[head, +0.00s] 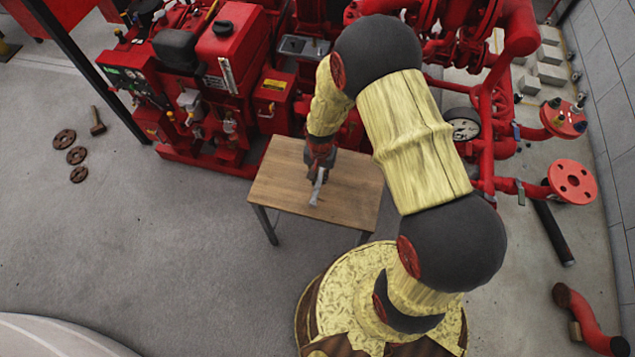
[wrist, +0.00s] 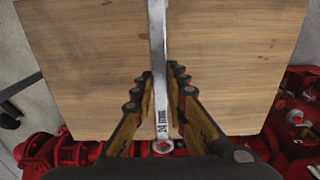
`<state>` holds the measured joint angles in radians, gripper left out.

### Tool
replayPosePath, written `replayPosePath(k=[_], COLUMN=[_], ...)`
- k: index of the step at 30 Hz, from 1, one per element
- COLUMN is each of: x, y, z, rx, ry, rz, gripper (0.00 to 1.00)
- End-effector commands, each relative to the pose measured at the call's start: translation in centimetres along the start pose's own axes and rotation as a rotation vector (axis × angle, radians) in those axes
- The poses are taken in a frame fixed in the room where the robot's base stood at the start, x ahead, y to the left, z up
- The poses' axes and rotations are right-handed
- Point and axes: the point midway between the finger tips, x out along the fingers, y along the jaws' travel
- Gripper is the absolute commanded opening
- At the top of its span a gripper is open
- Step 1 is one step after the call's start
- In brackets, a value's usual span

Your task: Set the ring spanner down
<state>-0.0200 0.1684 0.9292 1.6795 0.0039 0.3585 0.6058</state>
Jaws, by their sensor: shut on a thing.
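The ring spanner (wrist: 158,60) is a long silver bar with stamped marks and a ring at its near end. In the wrist view it runs between my gripper's fingers (wrist: 160,82), which are shut on it. In the head view my gripper (head: 318,168) points down over the wooden table (head: 275,180), with the spanner (head: 316,192) under it. The table top also fills most of the wrist view (wrist: 90,60). I cannot tell whether the spanner touches the wood. Its far end is cut off in the wrist view.
The table top is otherwise bare. A red pump engine (head: 215,80) stands behind and left of it, with red pipework (head: 495,100) to the right. Rusty discs (head: 70,155) and a hammer-like tool (head: 97,121) lie on the floor at left.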

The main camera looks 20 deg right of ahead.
Motion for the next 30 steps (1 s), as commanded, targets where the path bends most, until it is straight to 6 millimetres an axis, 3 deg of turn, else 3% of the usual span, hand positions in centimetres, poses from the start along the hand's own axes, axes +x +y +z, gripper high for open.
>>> replayPosePath(k=[9,21,22,30], x=[3.8,4.2,4.2,4.2], y=[-0.8,-0.8,-0.7,-0.7], z=[-0.2,-0.1,-0.1,-0.1], rx=[-0.001,-0.001,-0.001,-0.001], ry=[0.001,0.001,0.000,0.000], rz=[-0.001,-0.001,0.000,0.000], gripper=[0.00,0.00,0.15,0.30])
